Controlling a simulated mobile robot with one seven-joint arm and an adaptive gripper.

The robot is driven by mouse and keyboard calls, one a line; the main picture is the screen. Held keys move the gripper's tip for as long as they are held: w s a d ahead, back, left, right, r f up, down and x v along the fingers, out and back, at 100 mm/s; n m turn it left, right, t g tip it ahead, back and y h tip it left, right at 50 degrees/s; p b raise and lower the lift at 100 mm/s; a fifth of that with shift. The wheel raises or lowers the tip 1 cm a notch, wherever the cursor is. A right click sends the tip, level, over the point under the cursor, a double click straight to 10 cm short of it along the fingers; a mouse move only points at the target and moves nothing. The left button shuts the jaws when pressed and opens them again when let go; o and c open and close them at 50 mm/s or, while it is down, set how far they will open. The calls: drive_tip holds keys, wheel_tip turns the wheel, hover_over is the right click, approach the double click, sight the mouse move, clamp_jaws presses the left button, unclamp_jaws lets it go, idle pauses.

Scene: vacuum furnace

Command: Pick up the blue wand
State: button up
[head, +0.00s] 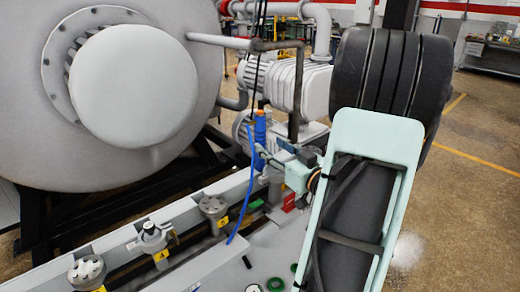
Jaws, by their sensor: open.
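The blue wand (260,127) stands upright beside the pump, left of my arm. A thin blue hose (246,195) curves down from it to the surface below. My gripper (267,157) is at the end of the pale green wrist, pointing left, with its fingers close to the lower part of the wand. It is open. I cannot tell whether the fingers are around the wand or only beside it, or whether they touch it. My arm covers what lies behind it on the right.
A large grey furnace vessel (205,75) fills the left. Pipes and a white pump (300,88) stand behind the wand. Several metal fittings with yellow tags, including one valve (152,238), line the rail at lower left. Open floor (470,165) lies to the right.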

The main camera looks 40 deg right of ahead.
sight(263, 139)
drive_tip(key=w, duration=0.7)
drive_tip(key=shift+d+r, duration=0.1)
drive_tip(key=shift+d, duration=0.2)
drive_tip(key=shift+s, duration=0.1)
clamp_jaws()
